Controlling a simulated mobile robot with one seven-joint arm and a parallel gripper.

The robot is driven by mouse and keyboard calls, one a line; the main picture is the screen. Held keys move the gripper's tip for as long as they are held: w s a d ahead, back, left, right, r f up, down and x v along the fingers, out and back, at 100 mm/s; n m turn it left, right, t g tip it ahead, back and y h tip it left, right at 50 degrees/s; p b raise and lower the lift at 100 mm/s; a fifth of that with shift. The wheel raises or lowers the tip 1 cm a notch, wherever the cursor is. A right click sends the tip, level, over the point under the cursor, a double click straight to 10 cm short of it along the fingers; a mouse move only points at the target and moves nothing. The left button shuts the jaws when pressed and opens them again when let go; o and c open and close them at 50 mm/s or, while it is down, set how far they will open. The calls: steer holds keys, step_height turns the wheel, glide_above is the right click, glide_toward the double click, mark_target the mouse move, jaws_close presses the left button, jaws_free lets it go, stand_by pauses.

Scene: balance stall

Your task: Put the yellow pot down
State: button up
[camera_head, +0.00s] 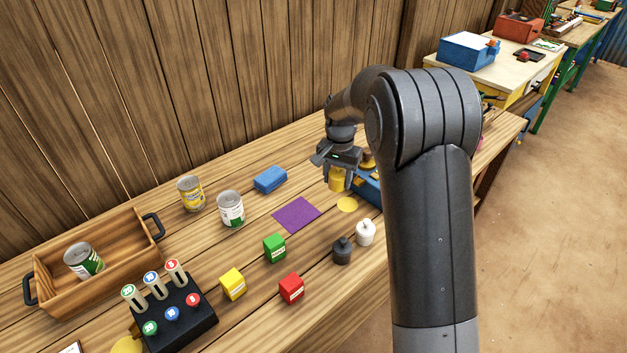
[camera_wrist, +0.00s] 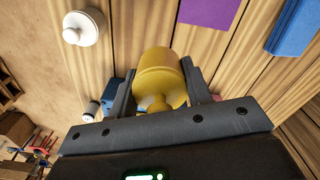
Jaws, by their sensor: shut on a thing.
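The yellow pot (camera_head: 337,181) is held between the fingers of my gripper (camera_head: 340,168), which is shut on it. In the wrist view the pot (camera_wrist: 163,75) sits between the two fingers (camera_wrist: 157,82), its small knob towards the camera. In the head view its lower end appears above the board; the exact gap is hard to judge. A flat yellow disc (camera_head: 347,204) lies on the table just in front of it. A white pot (camera_head: 365,232) and a black pot (camera_head: 341,250) stand nearer. The white pot also shows in the wrist view (camera_wrist: 85,27).
A purple mat (camera_head: 297,214) and a blue block (camera_head: 270,179) lie left of the gripper. A blue object (camera_head: 368,188), partly hidden by my arm, is close on the right. Cans, coloured boxes and a wooden tray (camera_head: 142,258) stand further left.

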glide_above(290, 207)
step_height(290, 207, down, 7)
steer(key=shift+d+r, duration=0.1)
steer(key=shift+f, duration=2.05)
steer(key=shift+f, duration=0.2)
steer(key=o, duration=1.2)
